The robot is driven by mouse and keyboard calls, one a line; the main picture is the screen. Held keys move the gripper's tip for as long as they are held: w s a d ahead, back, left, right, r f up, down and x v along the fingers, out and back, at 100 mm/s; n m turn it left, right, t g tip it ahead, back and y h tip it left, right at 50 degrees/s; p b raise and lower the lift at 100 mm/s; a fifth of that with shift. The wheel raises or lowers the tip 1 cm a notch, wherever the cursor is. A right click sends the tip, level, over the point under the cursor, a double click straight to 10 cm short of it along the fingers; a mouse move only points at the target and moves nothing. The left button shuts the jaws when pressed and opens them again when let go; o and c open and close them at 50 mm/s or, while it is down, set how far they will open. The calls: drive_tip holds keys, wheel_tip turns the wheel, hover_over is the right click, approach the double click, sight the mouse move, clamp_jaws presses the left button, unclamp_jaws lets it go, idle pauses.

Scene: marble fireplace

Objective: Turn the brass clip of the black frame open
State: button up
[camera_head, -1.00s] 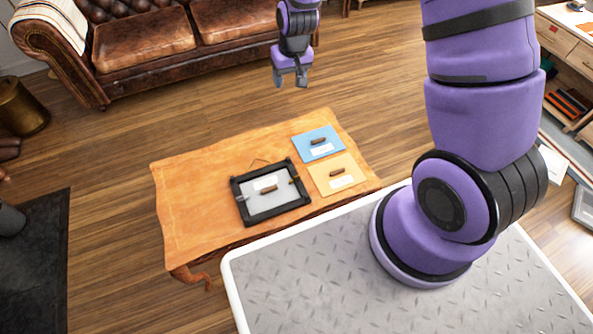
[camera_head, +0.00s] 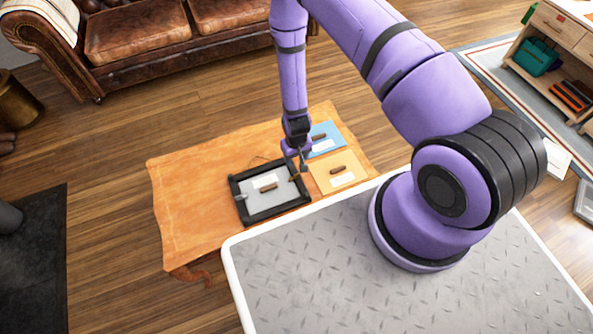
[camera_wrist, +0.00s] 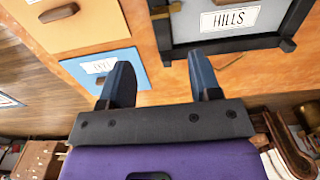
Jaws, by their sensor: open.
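The black frame (camera_head: 250,215) lies flat on the wooden table, around a grey panel with a dark handle and a white label. In the wrist view the frame (camera_wrist: 225,46) is at the upper right and its label reads HILLS. A small brass-brown clip (camera_wrist: 165,8) shows on the frame's side bar at the top of the wrist view. In the head view the clip on the right bar is small and hard to make out. My gripper (camera_head: 297,162) is open and empty, above the frame's far right corner. Its two fingers (camera_wrist: 160,66) point toward the table.
A blue panel (camera_head: 328,148) and an orange panel (camera_head: 350,178), each with a handle and label, lie right of the frame. The wooden table (camera_head: 190,190) is clear on the left. A leather sofa (camera_head: 140,35) stands behind it.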

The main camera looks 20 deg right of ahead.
sight(297, 174)
wheel_tip(297, 174, down, 11)
drive_tip(key=shift+s+f, duration=0.1)
drive_tip(key=shift+f, duration=0.05)
idle(0.5)
drive_tip(key=c, duration=0.9)
